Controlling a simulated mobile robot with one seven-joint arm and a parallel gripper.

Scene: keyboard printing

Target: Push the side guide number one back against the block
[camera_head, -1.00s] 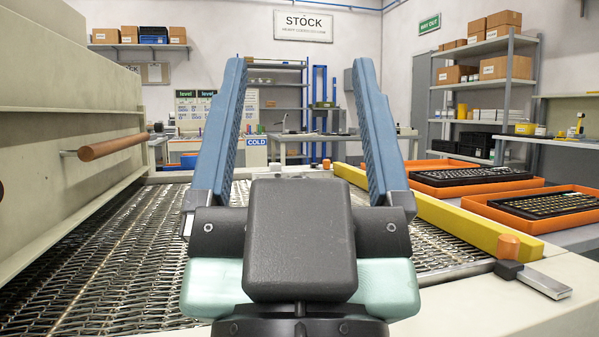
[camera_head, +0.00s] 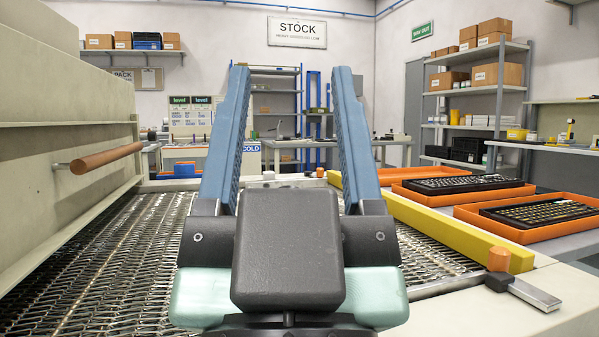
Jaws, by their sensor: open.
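The yellow side guide (camera_head: 448,231) is a long bar along the right edge of the wire mesh conveyor (camera_head: 90,262). At its near end is an orange-brown knob (camera_head: 498,258) and a dark block (camera_head: 498,281) with a flat metal bar (camera_head: 534,294) sticking out to the right. A metal rod (camera_head: 447,286) runs left from the block over the mesh. I cannot tell whether the guide touches the block. No number shows on the guide. My gripper (camera_head: 290,80) is open and empty, above the mesh to the left of the guide, with its blue fingers apart. Its body hides the middle of the mesh.
A beige machine hood (camera_head: 60,115) with a wooden handle (camera_head: 107,157) stands at the left. Orange trays (camera_head: 520,234) with keyboards (camera_head: 541,212) lie right of the guide. A pale frame edge (camera_head: 575,310) bounds the near right. The mesh left of my gripper is clear.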

